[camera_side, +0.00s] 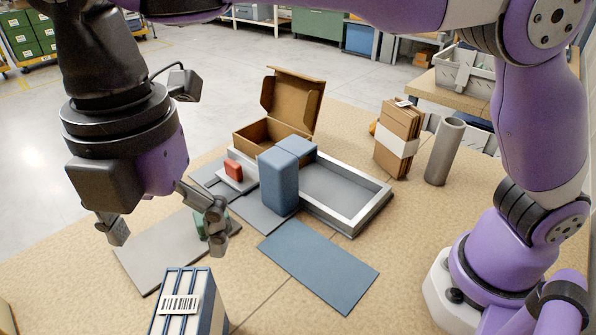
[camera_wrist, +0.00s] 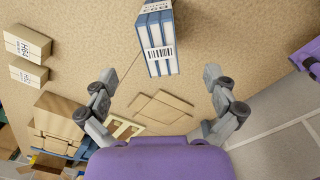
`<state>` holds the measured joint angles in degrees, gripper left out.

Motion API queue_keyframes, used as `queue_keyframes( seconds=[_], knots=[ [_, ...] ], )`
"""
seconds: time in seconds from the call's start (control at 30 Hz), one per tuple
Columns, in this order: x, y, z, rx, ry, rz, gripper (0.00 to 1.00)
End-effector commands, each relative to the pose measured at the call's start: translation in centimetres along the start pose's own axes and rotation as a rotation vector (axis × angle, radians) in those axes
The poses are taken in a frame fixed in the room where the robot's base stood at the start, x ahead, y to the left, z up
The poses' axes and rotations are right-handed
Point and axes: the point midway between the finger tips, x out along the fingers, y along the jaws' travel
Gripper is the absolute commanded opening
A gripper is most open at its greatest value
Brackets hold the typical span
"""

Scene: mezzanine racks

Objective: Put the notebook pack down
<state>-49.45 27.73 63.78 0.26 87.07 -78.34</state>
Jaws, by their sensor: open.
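The notebook pack (camera_side: 181,303) stands upright on the table at the near edge of the side view, partly cut off by the frame. It has blue covers, pale page blocks and a white barcode label. In the wrist view the notebook pack (camera_wrist: 155,38) is at the top, just beyond the fingertips and roughly centred between them. My gripper (camera_side: 165,228) is open, its fingers spread wide with nothing between them. In the wrist view my gripper (camera_wrist: 158,76) shows both fingers apart from the pack.
Blue blocks (camera_side: 279,183) stand beside a grey tray (camera_side: 345,224) and an open cardboard box (camera_side: 263,132). A blue mat (camera_side: 319,265) lies bare in front. A banded cardboard bundle (camera_side: 397,140) and a grey cylinder (camera_side: 445,151) stand at the right. A green block is partly hidden behind my finger.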

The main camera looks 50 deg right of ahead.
Motion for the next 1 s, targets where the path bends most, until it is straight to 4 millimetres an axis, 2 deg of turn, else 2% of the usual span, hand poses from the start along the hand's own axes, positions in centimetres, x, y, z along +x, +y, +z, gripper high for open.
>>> queue_keyframes(
  seconds=[0.07, 0.17, 0.2, 0.3, 0.4, 0.5, 0.63, 0.77, 1.0],
  knots=[
    [-1.3, -1.0, 3.5, 0.201, 0.007, 0.044, 1.00],
    [-2.7, -3.7, 8.9, 0.575, 0.027, 0.125, 1.00],
    [-3.1, -5.3, 11.0, 0.745, 0.038, 0.161, 1.00],
    [-3.1, -9.8, 15.3, 1.163, 0.075, 0.260, 1.00],
    [-2.1, -14.3, 18.0, 1.541, 0.121, 0.355, 1.00],
    [-0.7, -17.9, 19.4, 1.838, 0.169, 0.438, 1.00],
    [0.8, -20.6, 20.1, 2.077, 0.218, 0.512, 1.00],
    [1.6, -21.5, 20.3, 2.168, 0.239, 0.540, 1.00],
    [1.6, -21.6, 20.3, 2.175, 0.240, 0.538, 1.00]
  ],
)
